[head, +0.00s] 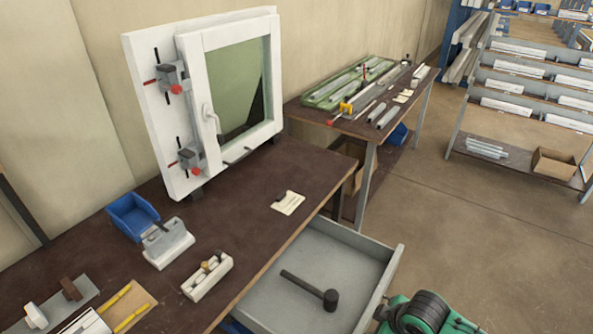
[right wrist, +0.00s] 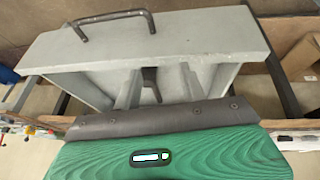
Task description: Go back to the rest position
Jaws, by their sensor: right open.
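My right arm's green and black end (head: 425,312) shows at the bottom right of the head view, just right of the open drawer's side wall; its fingertips cannot be made out there. In the right wrist view my right gripper (right wrist: 160,70) has two grey fingers spread apart with nothing held between them. The grey drawer (head: 262,308) is pulled out under the bench, and a black mallet (head: 312,289) lies in it. The drawer also shows in the right wrist view (right wrist: 215,45), with its dark handle (right wrist: 110,18). My left gripper is not in view.
The brown bench (head: 255,205) carries a white window frame (head: 165,120) with two clamps, a blue bin (head: 131,216), a white block (head: 207,277) and a paper note (head: 288,204). A second table (head: 350,128) and shelving (head: 520,75) stand behind. Open floor (head: 480,225) lies at right.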

